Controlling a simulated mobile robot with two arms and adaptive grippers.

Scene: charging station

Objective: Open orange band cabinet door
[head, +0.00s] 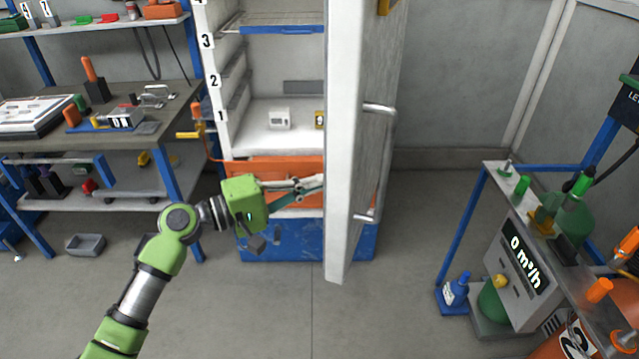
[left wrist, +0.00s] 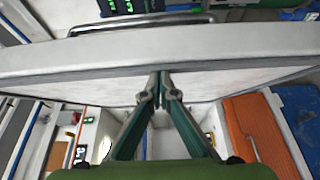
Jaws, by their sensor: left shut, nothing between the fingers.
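The white cabinet (head: 228,130) with an orange band (head: 275,168) near its bottom stands at the centre of the head view. Its door (head: 345,150) is swung wide open toward me, with bar handles on its outer face. In the left wrist view the door (left wrist: 60,62) crosses the picture, its handle (left wrist: 140,22) beyond the edge. My left gripper (head: 320,182) is shut and empty on the inner side of the door. Its fingertips (left wrist: 160,76) are at the door's inner face; whether they touch it I cannot tell. My right gripper is not in view.
A workbench (head: 150,120) with tools stands left of the cabinet. A blue-framed cart (head: 463,225) with a display reading 0 m³/h stands at the right, near a blue bottle (head: 455,290). The floor between door and cart is clear. Small boxes (head: 279,119) sit inside the cabinet.

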